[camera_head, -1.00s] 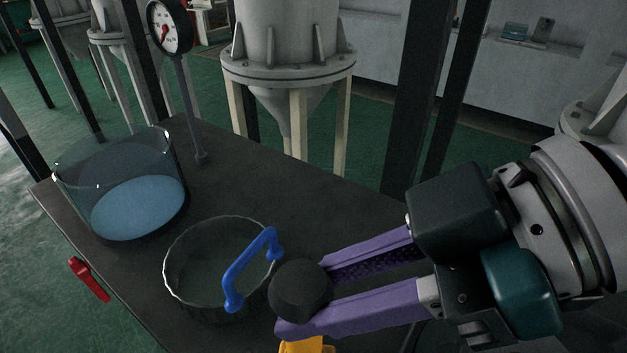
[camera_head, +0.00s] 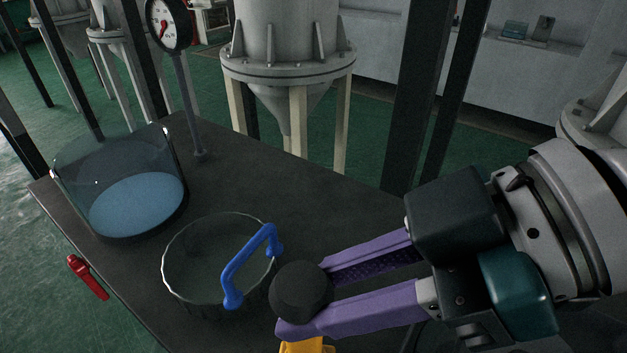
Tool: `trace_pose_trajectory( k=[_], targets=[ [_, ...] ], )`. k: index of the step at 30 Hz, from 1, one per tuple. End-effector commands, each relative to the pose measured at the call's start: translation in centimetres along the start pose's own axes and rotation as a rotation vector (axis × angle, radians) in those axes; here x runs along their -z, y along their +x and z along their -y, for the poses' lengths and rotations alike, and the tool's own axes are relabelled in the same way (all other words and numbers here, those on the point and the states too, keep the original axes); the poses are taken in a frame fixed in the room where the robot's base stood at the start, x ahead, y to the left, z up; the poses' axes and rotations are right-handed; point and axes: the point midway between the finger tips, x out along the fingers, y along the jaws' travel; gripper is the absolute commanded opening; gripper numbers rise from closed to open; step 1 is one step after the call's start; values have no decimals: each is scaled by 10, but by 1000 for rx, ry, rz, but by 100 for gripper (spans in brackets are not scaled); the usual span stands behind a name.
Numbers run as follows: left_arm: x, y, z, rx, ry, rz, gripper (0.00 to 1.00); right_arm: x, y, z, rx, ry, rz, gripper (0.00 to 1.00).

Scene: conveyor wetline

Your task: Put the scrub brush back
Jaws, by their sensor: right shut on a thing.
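My right gripper (camera_head: 300,300) reaches in from the right with its two purple fingers around a dark round knob, which looks like part of the scrub brush (camera_head: 301,289). The gripper is shut on it. A yellow piece (camera_head: 306,346) shows just below the knob and is cut off by the bottom edge of the picture; I cannot tell whether it belongs to the brush. The brush's bristles are not visible. The knob is just right of a clear round basin (camera_head: 182,292) with a blue handle (camera_head: 236,273). My left gripper is not in view.
A clear tub (camera_head: 72,180) with blue liquid stands on the left of the dark table (camera_head: 240,175). A dial gauge (camera_head: 168,24) on a post stands behind it. A red handle (camera_head: 88,277) sits at the table's left edge. The table behind the basin is clear.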

Motion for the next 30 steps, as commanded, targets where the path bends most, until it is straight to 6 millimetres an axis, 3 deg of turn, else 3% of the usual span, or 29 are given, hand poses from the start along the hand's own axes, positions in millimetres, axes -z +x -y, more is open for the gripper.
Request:
trace_pose_trajectory(
  k=[5, 6, 15, 23, 30],
  targets=[
    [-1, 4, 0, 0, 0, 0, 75, -3, 3, 0, 0, 0, -1, 0],
    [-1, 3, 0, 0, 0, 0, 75, -3, 2, 0, 0, 0, -1, 28],
    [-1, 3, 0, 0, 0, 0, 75, -2, 2, 0, 0, 0, -1, 59],
    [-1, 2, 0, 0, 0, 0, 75, -3, 0, 0, 0, 0, 1, 59],
    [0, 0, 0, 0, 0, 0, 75, -4, -36, -1, -4, -1, 4, 59]
  ],
)
